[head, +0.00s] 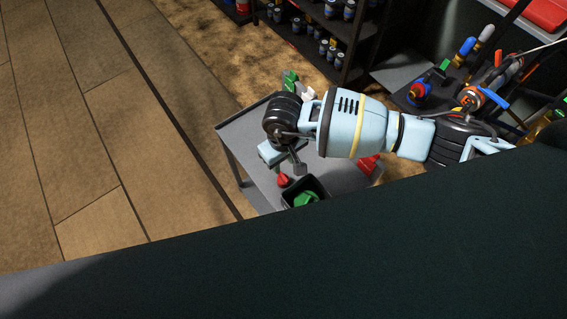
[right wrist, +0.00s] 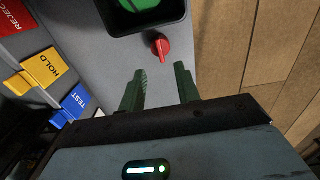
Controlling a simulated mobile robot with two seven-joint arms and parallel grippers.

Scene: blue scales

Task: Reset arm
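My right arm (head: 365,125) comes in from the right in the head view and bends down over a grey table. In the right wrist view my right gripper (right wrist: 160,92) has its two dark green fingers apart, with nothing between them. A small red object (right wrist: 160,45) lies on the table just beyond the fingertips, apart from them; it also shows in the head view (head: 284,180). My left gripper is in neither view.
A black bin (head: 318,187) with a green item (head: 305,199) stands on the grey table (head: 240,132). Red REJECT (right wrist: 14,18), yellow HOLD (right wrist: 48,68) and blue TEST (right wrist: 76,101) labels line one side. Shelves (head: 335,25) stand behind. Wooden floor (head: 95,130) is clear at left.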

